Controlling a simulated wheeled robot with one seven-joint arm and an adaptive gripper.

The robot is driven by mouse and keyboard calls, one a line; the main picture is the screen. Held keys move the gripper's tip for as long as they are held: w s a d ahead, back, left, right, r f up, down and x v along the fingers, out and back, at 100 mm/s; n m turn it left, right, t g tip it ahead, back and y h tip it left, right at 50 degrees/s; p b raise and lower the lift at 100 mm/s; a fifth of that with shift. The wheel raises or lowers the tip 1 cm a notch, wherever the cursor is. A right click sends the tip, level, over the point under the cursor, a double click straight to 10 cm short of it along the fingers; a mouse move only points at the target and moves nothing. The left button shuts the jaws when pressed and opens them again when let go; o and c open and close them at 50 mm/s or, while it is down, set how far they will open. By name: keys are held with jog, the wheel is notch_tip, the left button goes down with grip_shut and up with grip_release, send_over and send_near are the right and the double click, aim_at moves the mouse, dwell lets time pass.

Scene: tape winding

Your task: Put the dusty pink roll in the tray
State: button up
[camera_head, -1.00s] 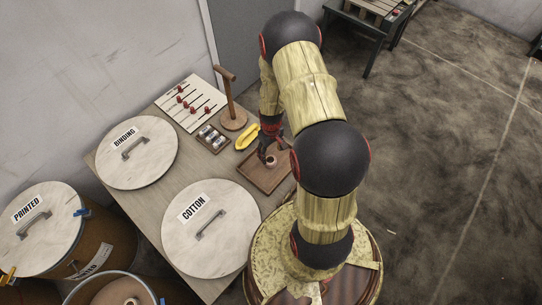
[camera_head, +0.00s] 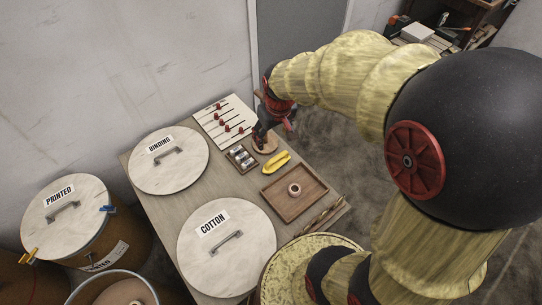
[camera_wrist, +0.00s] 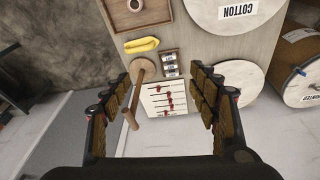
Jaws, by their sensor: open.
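A small pale pinkish roll (camera_head: 294,189) sits inside the brown wooden tray (camera_head: 275,203) on the table. It also shows at the top of the wrist view (camera_wrist: 135,5), in the tray (camera_wrist: 118,26). My gripper (camera_head: 261,136) is apart from the roll and tray, behind them near the back edge of the table. In the wrist view my gripper (camera_wrist: 160,78) is open, its fingers wide apart with nothing held between them. The wooden stand (camera_wrist: 138,92) shows between the fingers, below them; in the head view my gripper hides most of it.
A yellow object (camera_head: 277,162) and a small box of spools (camera_head: 241,158) lie behind the tray. A white board with red pegs (camera_head: 225,120) lies at the back. Round lids marked COTTON (camera_head: 227,247) and BINDING (camera_head: 168,160) cover the left side.

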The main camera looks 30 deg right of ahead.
jog(key=s+a+r+t, duration=0.1)
jog(key=s+a+r, duration=0.4)
jog(key=s+r, duration=0.2)
jog(key=s+a+r+t, duration=0.1)
jog(key=s+a+r, duration=0.3)
jog(key=s+r, duration=0.3)
jog(key=shift+s+a+r+t+y, duration=0.3)
jog(key=shift+s+a, duration=0.05)
jog(key=shift+s, duration=0.35)
